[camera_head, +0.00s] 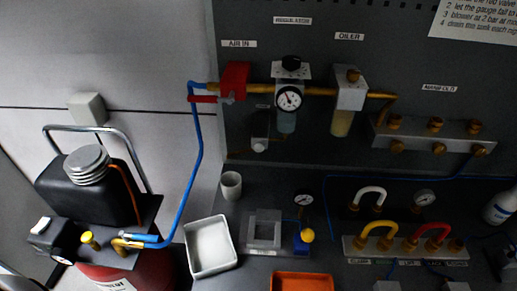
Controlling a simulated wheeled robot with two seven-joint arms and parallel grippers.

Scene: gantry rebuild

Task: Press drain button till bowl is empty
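The filter-regulator (291,72) is on the dark panel under a label that seems to read REGULATOR, with a round gauge (289,98) on its front. A bluish, see-through bowl (286,122) hangs below it; its liquid level is too small to tell. A pale round knob (259,145) sits low on a dark fitting left of the bowl; I cannot tell if it is the drain button. The oiler (350,88) to the right has a yellowish bowl (342,122). Neither of my grippers is in view.
A red valve (235,80) and blue hose (199,150) are left of the regulator. A grey cup (231,185), white tray (209,247) and orange tray (302,283) are below the panel. A brass-fitted manifold (434,139) is at right.

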